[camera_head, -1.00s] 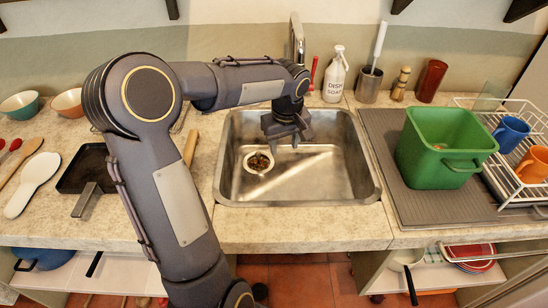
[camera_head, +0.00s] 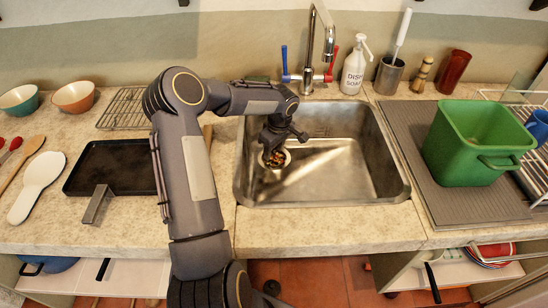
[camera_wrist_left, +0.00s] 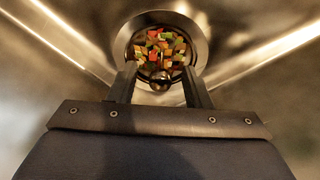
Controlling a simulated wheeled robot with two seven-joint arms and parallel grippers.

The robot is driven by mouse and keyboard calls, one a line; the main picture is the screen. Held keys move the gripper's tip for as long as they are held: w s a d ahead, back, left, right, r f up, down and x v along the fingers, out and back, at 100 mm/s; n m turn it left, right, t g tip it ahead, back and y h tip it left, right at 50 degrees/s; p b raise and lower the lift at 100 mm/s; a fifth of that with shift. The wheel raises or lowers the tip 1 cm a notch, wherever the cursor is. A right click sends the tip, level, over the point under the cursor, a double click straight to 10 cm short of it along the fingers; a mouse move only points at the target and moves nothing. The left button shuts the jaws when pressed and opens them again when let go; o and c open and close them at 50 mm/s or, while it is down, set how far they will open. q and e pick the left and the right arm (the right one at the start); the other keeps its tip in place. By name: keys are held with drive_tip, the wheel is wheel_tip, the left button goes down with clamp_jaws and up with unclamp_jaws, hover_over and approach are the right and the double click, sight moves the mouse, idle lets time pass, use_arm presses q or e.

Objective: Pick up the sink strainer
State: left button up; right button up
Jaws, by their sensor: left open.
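The sink strainer (camera_head: 275,157) sits in the bottom of the metal sink (camera_head: 330,196), towards its left side. In the left wrist view it is a round metal cup (camera_wrist_left: 161,43) filled with colourful food scraps, with a small knob at its near side. My left gripper (camera_head: 284,146) is down in the sink, over the strainer. In the left wrist view the gripper's two fingers (camera_wrist_left: 160,84) are apart, one to each side of the knob. I cannot tell whether they touch it. My right gripper is not in view.
A faucet (camera_head: 322,40) with blue and red handles stands behind the sink, beside a soap bottle (camera_head: 356,66). A green bin (camera_head: 476,142) stands on the grey drainboard (camera_head: 408,128) to the right. A black tray (camera_head: 118,168) lies left of my arm. The sink's right half is empty.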

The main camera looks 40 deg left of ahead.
use_arm(q)
drive_tip(key=shift+f, duration=0.1)
drive_tip(key=shift+c, duration=0.3)
clamp_jaws()
